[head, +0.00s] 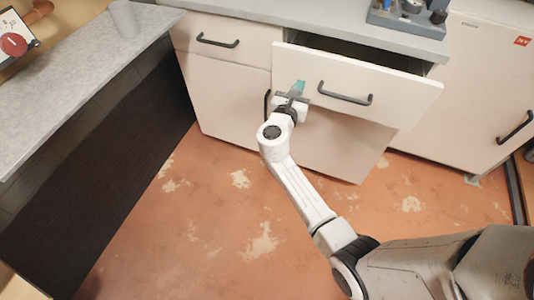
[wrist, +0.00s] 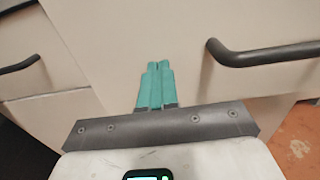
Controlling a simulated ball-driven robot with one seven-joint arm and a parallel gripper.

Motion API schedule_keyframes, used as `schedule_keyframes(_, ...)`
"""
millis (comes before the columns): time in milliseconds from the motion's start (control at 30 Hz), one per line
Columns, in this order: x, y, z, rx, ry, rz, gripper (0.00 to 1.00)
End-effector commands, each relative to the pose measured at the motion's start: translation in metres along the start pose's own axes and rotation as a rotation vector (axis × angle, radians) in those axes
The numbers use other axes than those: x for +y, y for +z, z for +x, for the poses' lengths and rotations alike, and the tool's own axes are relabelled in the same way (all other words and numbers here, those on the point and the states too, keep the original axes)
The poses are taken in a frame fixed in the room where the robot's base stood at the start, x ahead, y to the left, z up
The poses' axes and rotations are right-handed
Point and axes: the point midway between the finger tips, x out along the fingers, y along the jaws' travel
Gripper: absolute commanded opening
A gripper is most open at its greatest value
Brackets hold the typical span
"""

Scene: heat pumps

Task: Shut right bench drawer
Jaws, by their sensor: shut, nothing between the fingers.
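The right bench drawer (head: 350,87) is pulled open, with its dark inside showing behind the front panel. Its black bar handle (head: 345,93) sits at the middle of the front and also shows in the wrist view (wrist: 265,54). My gripper (head: 298,88) is shut and empty, in front of the left part of the drawer front, left of the handle. In the wrist view its teal fingertips (wrist: 157,70) point at the pale panel. I cannot tell whether they touch it.
The left drawer (head: 218,41) is shut beside it. A grey worktop (head: 320,22) runs above, carrying a blue-grey device (head: 408,14). A white cabinet (head: 480,80) stands at right. The orange floor (head: 190,220) between is clear.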

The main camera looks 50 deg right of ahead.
Motion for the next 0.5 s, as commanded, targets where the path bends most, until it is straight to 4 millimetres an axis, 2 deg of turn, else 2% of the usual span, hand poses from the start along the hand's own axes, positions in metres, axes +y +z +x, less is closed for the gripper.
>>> schedule_keyframes(33, -0.001, -0.003, 0.015, -0.001, -0.006, 0.002, 0.00)
schedule_keyframes(200, -0.001, -0.003, 0.055, -0.001, -0.004, 0.003, 0.00)
schedule_keyframes(400, -0.001, -0.002, 0.088, -0.001, -0.003, 0.001, 0.00)
schedule_keyframes(500, 0.000, -0.002, 0.098, -0.001, -0.001, 0.000, 0.00)
